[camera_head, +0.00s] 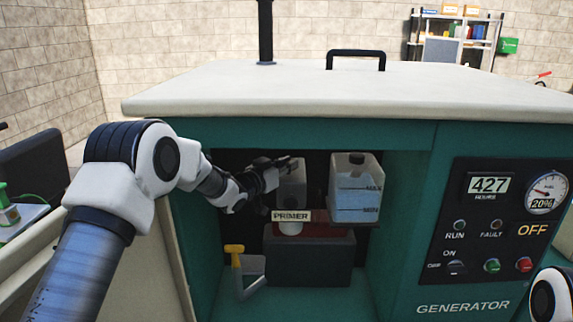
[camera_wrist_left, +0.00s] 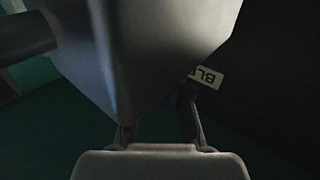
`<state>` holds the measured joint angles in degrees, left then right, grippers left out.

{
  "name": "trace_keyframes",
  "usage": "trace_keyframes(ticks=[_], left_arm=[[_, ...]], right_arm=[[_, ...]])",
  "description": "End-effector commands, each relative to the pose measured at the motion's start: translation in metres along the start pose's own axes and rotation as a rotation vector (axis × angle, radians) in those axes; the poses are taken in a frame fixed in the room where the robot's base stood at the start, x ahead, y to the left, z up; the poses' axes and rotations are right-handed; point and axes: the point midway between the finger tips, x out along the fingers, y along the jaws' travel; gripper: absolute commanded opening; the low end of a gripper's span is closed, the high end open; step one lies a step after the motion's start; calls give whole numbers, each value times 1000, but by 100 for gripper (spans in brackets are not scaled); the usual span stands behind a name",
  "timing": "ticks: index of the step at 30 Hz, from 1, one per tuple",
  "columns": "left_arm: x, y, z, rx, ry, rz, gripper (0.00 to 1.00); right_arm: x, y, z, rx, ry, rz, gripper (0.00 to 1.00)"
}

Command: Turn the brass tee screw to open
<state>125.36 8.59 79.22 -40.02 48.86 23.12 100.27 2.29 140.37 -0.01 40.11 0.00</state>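The brass tee screw cannot be made out in either view. In the head view my left gripper (camera_head: 280,165) reaches into the open generator bay, at the grey canister (camera_head: 292,188) above the PRIMER label (camera_head: 291,216). In the left wrist view a large grey tapered body (camera_wrist_left: 135,50) fills the upper middle, close to the camera. The fingers of my left gripper (camera_wrist_left: 160,125) show as two dark, separated parts below it. Their tips and anything between them are hidden or too dark to tell. A pale label (camera_wrist_left: 207,77) reading "BL" is partly covered. My right gripper is out of view.
A clear tank (camera_head: 356,190) with MAX and MIN marks stands right of the canister. Below are a dark box (camera_head: 308,262) and a yellow-handled lever (camera_head: 236,255). The bay's side walls and the pale top (camera_head: 330,92) enclose the space. The control panel (camera_head: 502,235) reads OFF.

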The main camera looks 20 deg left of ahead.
Motion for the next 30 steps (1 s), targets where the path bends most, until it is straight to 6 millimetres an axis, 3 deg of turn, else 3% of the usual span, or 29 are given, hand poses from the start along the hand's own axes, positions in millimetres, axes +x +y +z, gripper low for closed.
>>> trace_keyframes(ticks=[1,2,12,24,30], left_arm=[[0,1,1,0,-2,1,41],[0,0,1,0,-1,0,47],[-4,-1,-1,-1,2,-2,47],[-71,0,0,-3,0,-1,47],[-75,1,0,1,0,1,47]], right_arm=[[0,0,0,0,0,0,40],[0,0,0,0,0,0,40],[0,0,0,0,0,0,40],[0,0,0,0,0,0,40],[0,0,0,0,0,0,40]])
